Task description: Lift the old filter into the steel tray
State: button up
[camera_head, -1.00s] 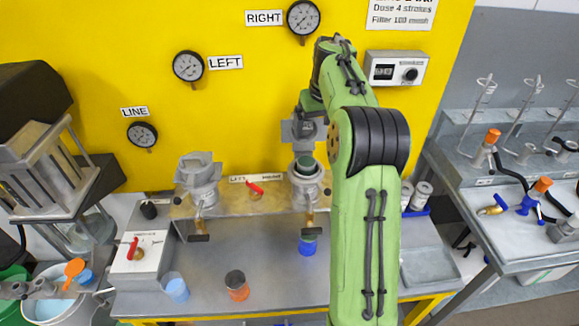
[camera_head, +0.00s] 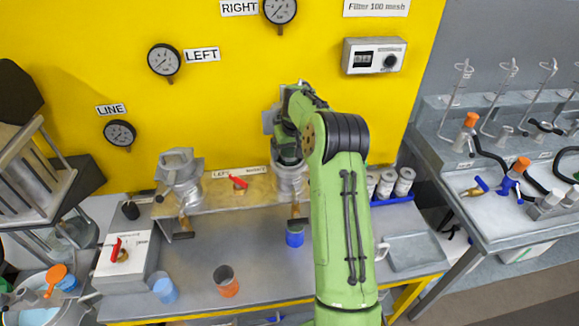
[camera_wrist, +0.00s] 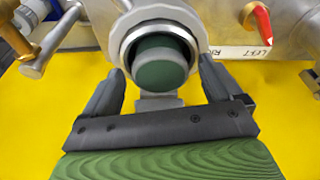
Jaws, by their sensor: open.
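The old filter (camera_wrist: 160,66) is a dark green cylinder with a grey band, seated in the round open mouth of the right housing in the wrist view. In the head view the right housing (camera_head: 290,181) shows below my arm, and the filter is hidden there. My gripper (camera_wrist: 157,85) is open, its two fingers on either side of the filter near the housing's rim; I cannot tell whether they touch it. The steel tray (camera_head: 412,252) lies empty at the right end of the bench in the head view.
The left housing (camera_head: 180,178) stands beside the red-handled valve (camera_head: 238,182). A blue rack (camera_head: 390,197) of pale canisters stands behind the tray.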

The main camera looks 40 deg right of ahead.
jog(key=shift+s+r, duration=0.1)
jog(key=c, duration=1.5)
jog(key=shift+o, duration=0.2)
jog(key=shift+r, duration=0.1)
notch_tip(320, 180, up, 18)
jog(key=p, duration=0.4)
jog(key=shift+p, duration=0.35)
